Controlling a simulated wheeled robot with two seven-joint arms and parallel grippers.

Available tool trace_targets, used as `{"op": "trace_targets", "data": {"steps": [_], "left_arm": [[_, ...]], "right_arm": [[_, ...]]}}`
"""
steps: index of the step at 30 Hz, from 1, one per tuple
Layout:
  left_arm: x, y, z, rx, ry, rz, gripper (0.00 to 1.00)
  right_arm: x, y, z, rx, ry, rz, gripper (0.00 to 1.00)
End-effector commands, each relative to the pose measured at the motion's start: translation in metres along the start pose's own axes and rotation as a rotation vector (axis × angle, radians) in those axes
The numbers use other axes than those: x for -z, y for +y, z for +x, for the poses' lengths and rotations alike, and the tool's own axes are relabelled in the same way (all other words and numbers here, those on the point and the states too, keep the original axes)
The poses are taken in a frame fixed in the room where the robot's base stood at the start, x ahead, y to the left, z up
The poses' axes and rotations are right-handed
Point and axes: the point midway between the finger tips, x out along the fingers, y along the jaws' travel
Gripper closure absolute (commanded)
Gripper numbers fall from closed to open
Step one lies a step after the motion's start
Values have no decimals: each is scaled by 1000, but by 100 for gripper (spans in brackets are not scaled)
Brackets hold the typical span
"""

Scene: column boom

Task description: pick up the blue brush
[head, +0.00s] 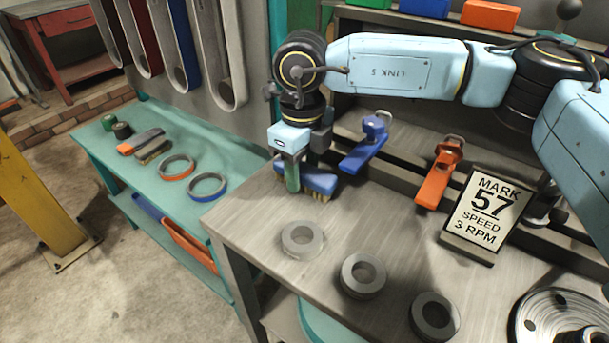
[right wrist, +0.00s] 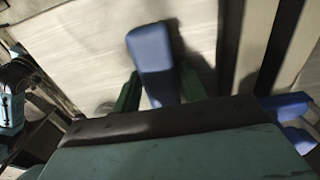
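The blue brush (head: 321,182) lies on the grey workbench in the head view, its tan bristles facing down. In the right wrist view the blue brush (right wrist: 152,55) points away from the camera. My right gripper (head: 293,184) is down at the brush's left end. In the right wrist view the dark green fingers of my right gripper (right wrist: 159,85) stand apart, one on each side of the brush. A narrow light gap shows beside the left finger, so it looks open. Part of the brush is hidden behind the gripper. My left gripper is not in view.
A blue tool (head: 362,152) and an orange tool (head: 437,180) stand right of the brush. A sign (head: 486,212) reading "MARK 57" is farther right. Several grey rings, including one ring (head: 302,238), lie in front. A teal bench (head: 232,160) with tapes and rings is left.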

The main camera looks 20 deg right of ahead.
Motion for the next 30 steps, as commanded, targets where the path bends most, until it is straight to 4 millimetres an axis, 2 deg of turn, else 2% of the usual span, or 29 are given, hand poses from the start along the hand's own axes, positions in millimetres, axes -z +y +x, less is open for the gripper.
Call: {"op": "trace_targets", "data": {"steps": [1, 7, 13, 16, 27, 30], "left_arm": [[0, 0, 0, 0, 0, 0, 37], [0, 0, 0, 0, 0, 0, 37], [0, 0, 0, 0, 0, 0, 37], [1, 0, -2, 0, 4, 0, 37], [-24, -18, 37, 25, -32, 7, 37], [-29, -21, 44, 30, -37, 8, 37]], "right_arm": [[0, 0, 0, 0, 0, 0, 65], [0, 0, 0, 0, 0, 0, 90], [0, 0, -1, 0, -1, 0, 90], [-1, 0, -8, 1, -3, 0, 90], [-1, 0, -78, 0, -4, 0, 90], [-1, 0, -91, 1, -3, -1, 90]]}}
